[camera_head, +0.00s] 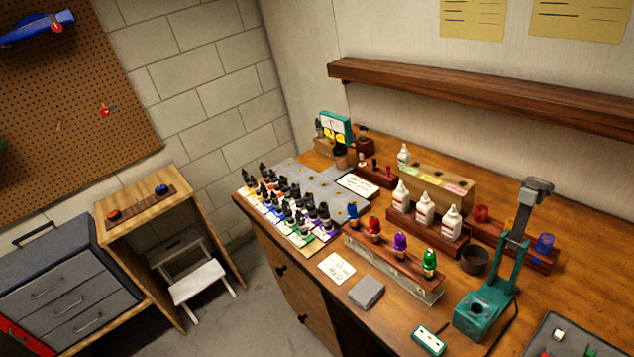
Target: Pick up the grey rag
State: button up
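A small grey folded cloth, which looks like the grey rag (366,291), lies flat near the front edge of the wooden workbench (395,325). It is right of a white paper card (337,268) and in front of a rack (395,268) holding blue, red, purple and green bottles. Nothing covers it. My gripper does not show in this view, so I cannot see its fingers or its distance from the rag.
A teal stand (487,310) with an upright post and a small teal device (429,340) are right of the rag. Rows of dark-capped bottles (290,205) stand left. White bottles (425,210) stand behind. A stool (195,272) stands on the floor at left.

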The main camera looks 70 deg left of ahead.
aim_at(367, 289)
jog(key=u, duration=3.3)
jog(key=k, duration=0.7)
jog(key=z, duration=1.35)
jog(key=i, duration=0.4)
